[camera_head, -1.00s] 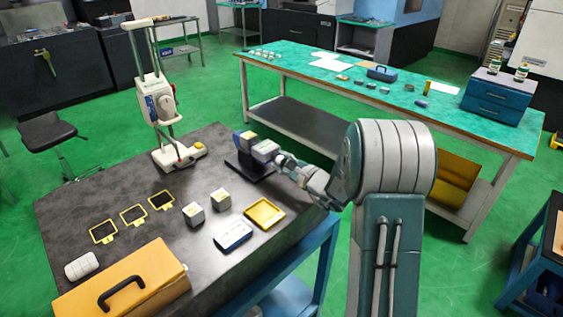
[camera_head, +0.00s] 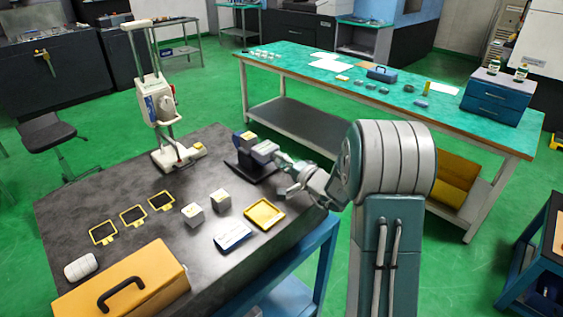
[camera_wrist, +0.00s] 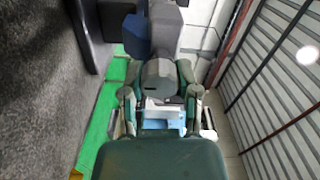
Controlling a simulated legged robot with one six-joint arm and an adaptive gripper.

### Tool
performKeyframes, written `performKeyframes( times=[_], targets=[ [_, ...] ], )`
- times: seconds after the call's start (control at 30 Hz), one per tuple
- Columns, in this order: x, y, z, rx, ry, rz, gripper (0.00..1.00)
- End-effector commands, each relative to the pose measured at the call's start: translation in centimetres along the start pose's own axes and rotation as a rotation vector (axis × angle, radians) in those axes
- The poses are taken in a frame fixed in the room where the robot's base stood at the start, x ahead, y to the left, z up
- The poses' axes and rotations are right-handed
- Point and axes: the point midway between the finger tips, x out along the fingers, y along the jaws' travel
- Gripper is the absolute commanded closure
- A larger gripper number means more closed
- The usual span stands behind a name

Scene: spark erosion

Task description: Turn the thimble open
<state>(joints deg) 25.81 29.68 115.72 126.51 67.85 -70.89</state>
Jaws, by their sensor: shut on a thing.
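The device with the thimble stands on a black base (camera_head: 252,170) at the dark table's far right edge, with a blue block and a grey block (camera_head: 264,151) on it. In the wrist view, its blue part (camera_wrist: 137,36) and grey body (camera_wrist: 166,28) are at the top. The thimble (camera_wrist: 160,82) is a grey round piece in front of the body, between the two fingers of my gripper (camera_wrist: 160,76). My gripper (camera_head: 283,164) reaches it from the right and is shut on it. The thimble is mostly hidden in the head view.
On the dark table (camera_head: 110,195) are two pale cubes, a yellow tray (camera_head: 264,213), a blue-white box (camera_head: 232,235), black-yellow frames, an orange case (camera_head: 130,285) and a white press-like stand (camera_head: 160,105). A green-topped bench (camera_head: 330,80) stands behind, across a floor gap.

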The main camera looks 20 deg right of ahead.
Motion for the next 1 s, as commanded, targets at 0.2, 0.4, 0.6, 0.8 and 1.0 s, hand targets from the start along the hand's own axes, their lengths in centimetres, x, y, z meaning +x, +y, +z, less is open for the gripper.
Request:
performKeyframes(
  times=[0.2, 0.4, 0.6, 0.8, 1.0],
  targets=[
    [-0.01, 0.39, 0.18, -0.2, -0.003, 0.009, 1.0],
    [-0.03, 0.44, 0.21, -0.375, -0.004, 0.011, 1.0],
    [-0.04, 0.49, 0.24, -0.516, -0.006, 0.012, 1.0],
    [-0.06, 0.55, 0.27, -0.611, -0.007, 0.013, 1.0],
    [-0.08, 0.61, 0.29, -0.659, -0.008, 0.014, 1.0]
  ],
)
